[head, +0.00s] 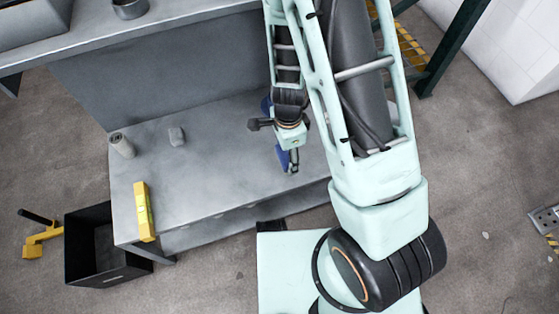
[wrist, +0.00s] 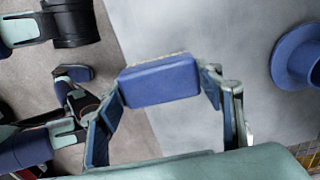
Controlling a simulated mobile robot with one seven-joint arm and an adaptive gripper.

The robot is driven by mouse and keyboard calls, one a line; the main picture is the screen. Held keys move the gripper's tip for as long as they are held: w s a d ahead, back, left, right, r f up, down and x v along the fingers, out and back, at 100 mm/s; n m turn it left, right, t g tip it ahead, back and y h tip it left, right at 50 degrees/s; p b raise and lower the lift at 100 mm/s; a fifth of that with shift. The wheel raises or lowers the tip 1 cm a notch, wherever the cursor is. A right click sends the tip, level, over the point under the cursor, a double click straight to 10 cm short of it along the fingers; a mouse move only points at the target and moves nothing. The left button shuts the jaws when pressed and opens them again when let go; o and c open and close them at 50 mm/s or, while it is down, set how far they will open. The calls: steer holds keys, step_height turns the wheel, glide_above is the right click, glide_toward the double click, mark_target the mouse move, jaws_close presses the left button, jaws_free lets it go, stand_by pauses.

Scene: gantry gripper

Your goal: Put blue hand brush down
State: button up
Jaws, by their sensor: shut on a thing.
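The blue hand brush (wrist: 160,82) shows in the wrist view as a blue block with a pale, thin edge on top. It sits between the two fingers of my gripper (wrist: 163,92), which is shut on it. In the head view my gripper (head: 289,157) points down over the right part of the grey workbench (head: 225,165), close to its front edge. Blue shows there at the fingers, but the brush is hard to tell from them. I cannot tell whether the brush touches the bench top.
A round blue brimmed object (wrist: 296,58) is on the bench, mostly hidden by my arm in the head view. A black crate (head: 88,240) is on the floor. The bench middle is clear.

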mark_target(279, 147)
steer(key=f, duration=0.1)
steer(key=w+a+f, duration=0.1)
steer(key=w+f, duration=0.1)
steer(key=shift+a+f+b, duration=0.1)
steer(key=shift+a+b, duration=0.25)
steer(key=shift+w+a+f+b, duration=0.15)
steer(key=shift+f+b, duration=0.15)
steer(key=shift+f, duration=0.6)
steer(key=shift+w+f+b, duration=0.1)
steer(key=shift+f+b, duration=0.2)
steer(key=shift+f, duration=0.55)
steer(key=o, duration=1)
steer(key=shift+f, duration=0.1)
step_height(279, 147, up, 12)
steer(key=p, duration=0.4)
